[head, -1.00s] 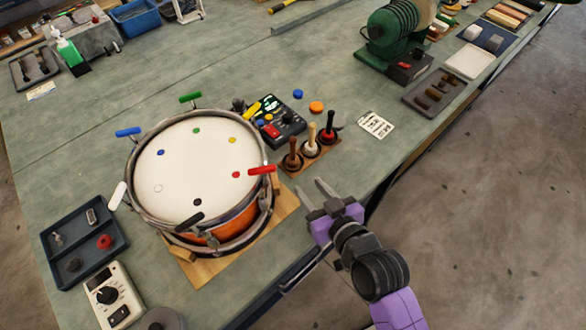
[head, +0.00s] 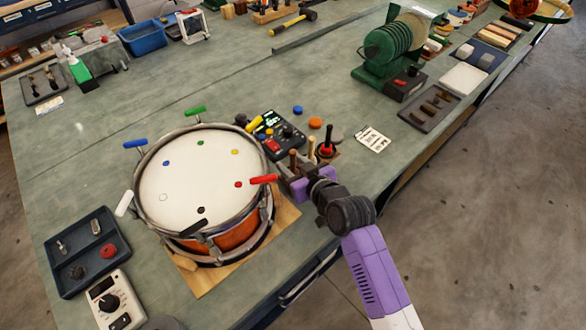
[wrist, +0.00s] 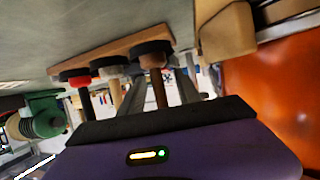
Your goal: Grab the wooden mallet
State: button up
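Three mallets stand on a small wooden rack at the drum's right. One has a brown wooden handle (head: 293,158), one a pale wooden handle (head: 311,148) and one a black handle with red (head: 327,148). In the wrist view the brown handle (wrist: 158,88) is nearest, with the pale one (wrist: 115,94) and black one (wrist: 86,100) to its left. My gripper (head: 287,172) is low at the rack, hiding its near part in the head view. In the wrist view its grey fingers (wrist: 160,92) look apart, with the brown handle between them; contact is not clear.
The drum (head: 200,180) with coloured lugs is close to my gripper's left; its red lug (head: 264,179) sticks out towards it. A control box (head: 277,132) stands behind the rack. A white card (head: 373,139) lies to the right, with bare bench around it.

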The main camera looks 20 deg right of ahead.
jog(key=shift+x, duration=1.35)
grip_shut()
jog(key=shift+r, duration=0.15)
